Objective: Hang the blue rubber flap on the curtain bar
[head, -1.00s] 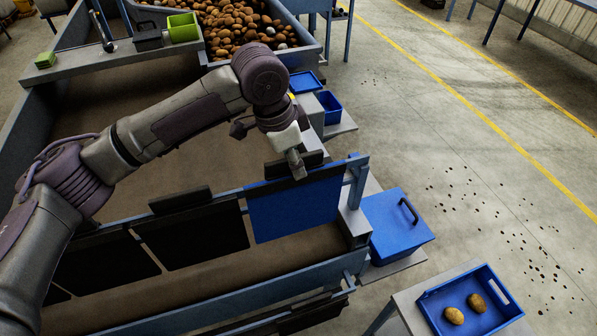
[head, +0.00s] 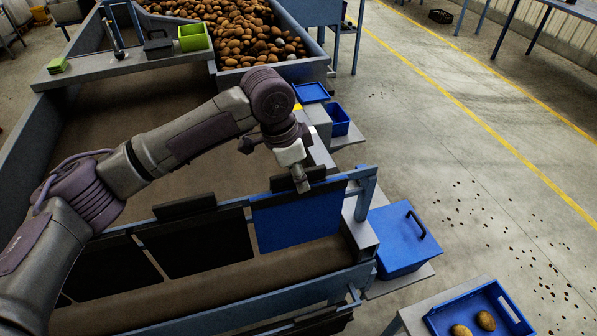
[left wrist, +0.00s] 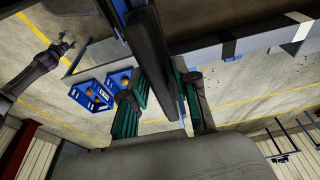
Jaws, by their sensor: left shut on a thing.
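The blue rubber flap (head: 298,217) hangs upright at the right end of the curtain bar (head: 232,205), beside a black flap. Its dark top piece (head: 281,183) stands at bar height, like those of the black flaps; whether it rests on the bar I cannot tell. My left gripper (head: 301,184) is shut on this top piece from above. In the left wrist view, the dark piece (left wrist: 153,55) runs between the green-padded fingers of the left gripper (left wrist: 166,105). My right gripper (left wrist: 62,47) shows small at the upper left there, its jaws unclear.
Black flaps (head: 200,242) hang left of the blue one. The bar's end post (head: 364,195) stands close at its right. A blue lidded box (head: 400,240) and a blue tray (head: 440,322) with potatoes are further right. A potato bin (head: 318,69) is behind.

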